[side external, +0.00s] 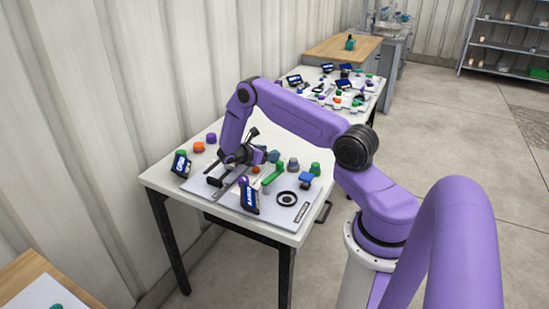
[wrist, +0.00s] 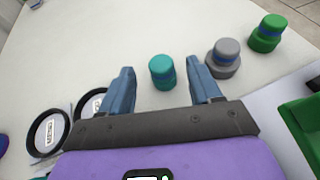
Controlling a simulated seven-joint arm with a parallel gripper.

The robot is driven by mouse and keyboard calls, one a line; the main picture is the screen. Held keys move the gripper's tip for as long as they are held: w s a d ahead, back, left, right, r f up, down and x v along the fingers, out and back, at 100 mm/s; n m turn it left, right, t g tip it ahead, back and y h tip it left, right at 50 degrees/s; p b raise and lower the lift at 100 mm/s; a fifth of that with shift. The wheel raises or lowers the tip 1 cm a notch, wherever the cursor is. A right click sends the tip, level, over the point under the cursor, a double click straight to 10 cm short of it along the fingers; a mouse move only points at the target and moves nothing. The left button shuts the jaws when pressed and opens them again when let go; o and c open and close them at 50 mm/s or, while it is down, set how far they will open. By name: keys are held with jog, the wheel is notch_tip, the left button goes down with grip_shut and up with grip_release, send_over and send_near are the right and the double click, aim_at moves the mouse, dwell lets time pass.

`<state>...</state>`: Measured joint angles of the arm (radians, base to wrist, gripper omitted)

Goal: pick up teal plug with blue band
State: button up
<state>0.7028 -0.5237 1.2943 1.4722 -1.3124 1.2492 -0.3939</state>
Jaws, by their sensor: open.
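The teal plug with a blue band (wrist: 162,72) stands upright on the white tabletop in the wrist view. My gripper (wrist: 160,65) is open, with one blue finger on each side of the plug in the picture and nothing held.
A grey plug with a blue band (wrist: 223,57) stands just right of the right finger. A green plug (wrist: 266,33) stands beyond it. A green block (wrist: 303,118) is at the right edge, and black rings (wrist: 47,133) lie at left. The tabletop beyond the teal plug is clear.

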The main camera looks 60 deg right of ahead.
jog(key=shift+x, duration=2.95)
jog(key=c, duration=1)
